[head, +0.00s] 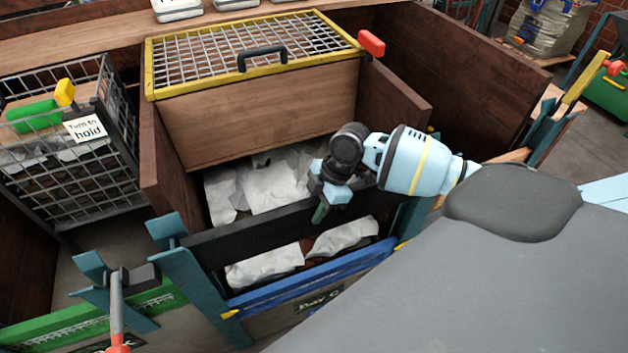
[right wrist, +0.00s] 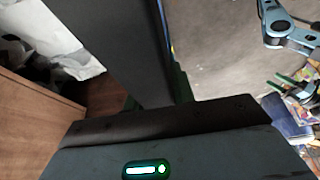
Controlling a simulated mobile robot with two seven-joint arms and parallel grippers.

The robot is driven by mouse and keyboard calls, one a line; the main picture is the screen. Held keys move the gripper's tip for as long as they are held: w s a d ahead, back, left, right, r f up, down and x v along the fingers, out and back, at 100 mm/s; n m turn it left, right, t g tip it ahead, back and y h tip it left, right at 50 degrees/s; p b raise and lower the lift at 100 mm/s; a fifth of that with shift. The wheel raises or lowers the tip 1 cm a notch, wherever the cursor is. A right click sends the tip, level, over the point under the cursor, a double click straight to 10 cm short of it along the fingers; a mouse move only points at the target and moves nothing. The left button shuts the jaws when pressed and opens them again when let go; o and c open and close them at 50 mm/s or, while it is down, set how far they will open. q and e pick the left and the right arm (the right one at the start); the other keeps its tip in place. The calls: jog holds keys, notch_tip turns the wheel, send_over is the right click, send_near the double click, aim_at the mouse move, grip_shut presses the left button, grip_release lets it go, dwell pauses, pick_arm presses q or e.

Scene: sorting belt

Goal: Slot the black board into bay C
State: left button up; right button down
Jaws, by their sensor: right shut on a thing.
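The black board (head: 250,233) spans the front of the middle bay, above a blue board (head: 310,280) with a "Bay C" sign (head: 318,301) below it. My right gripper (head: 328,195) is shut on the black board near its right part. The board's left end is close to the left teal post (head: 185,270); its right end is near the right teal post (head: 410,215). I cannot tell whether either end sits in a slot. In the right wrist view, the board (right wrist: 110,45) runs away from the gripper. My left gripper is not in view.
Crumpled white paper (head: 270,185) lies in the bay. A yellow-framed mesh lid (head: 250,52) with a black handle covers its back. A wire cage (head: 75,150) with a "Turn to hold" sign stands left. Wooden side walls (head: 165,165) flank the bay.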

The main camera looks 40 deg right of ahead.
aim_at(315, 229)
notch_tip(315, 229, down, 5)
jog(key=shift+f+b, duration=0.1)
jog(key=shift+b, duration=1)
notch_tip(315, 229, down, 4)
jog(key=shift+w+f+b, duration=0.1)
jog(key=shift+b, duration=0.95)
pick_arm(q)
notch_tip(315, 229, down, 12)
jog(key=b, duration=0.8)
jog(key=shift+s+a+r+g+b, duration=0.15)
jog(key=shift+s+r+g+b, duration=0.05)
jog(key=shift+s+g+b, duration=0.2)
pick_arm(e)
notch_tip(315, 229, down, 14)
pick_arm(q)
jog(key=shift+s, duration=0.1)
